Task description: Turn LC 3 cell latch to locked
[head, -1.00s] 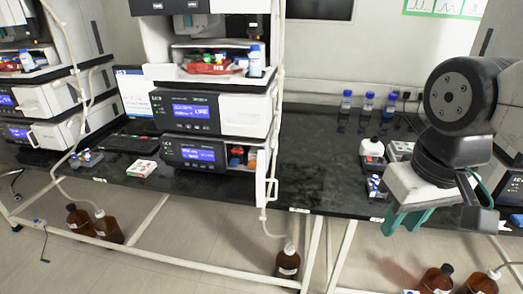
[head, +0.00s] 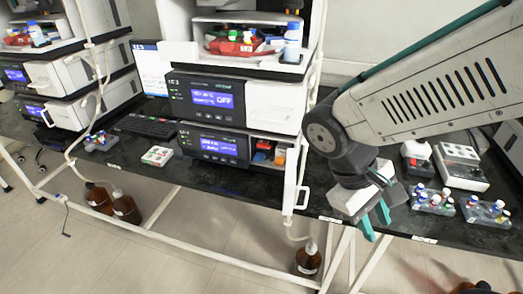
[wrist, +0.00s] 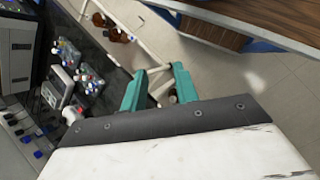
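The LC 3 stack stands on the black bench in the head view. Its upper module (head: 205,96) has a lit blue display and a white right-hand front (head: 275,106). The lower module (head: 212,146) has an open compartment (head: 268,153) with red and orange items inside. A narrow white door (head: 291,188) stands swung out at its right edge. I cannot make out the cell latch or its position. My gripper (head: 376,221) is right of the door, low by the bench's front edge, apart from the stack. Its teal fingers (wrist: 158,90) are spread and empty in the wrist view.
Right of my arm are vial racks (head: 433,199) and a white tray unit (head: 460,166) on the bench. A keyboard (head: 149,125) and a small white tray (head: 157,156) lie left of the stack. Brown bottles (head: 307,259) stand on the floor below.

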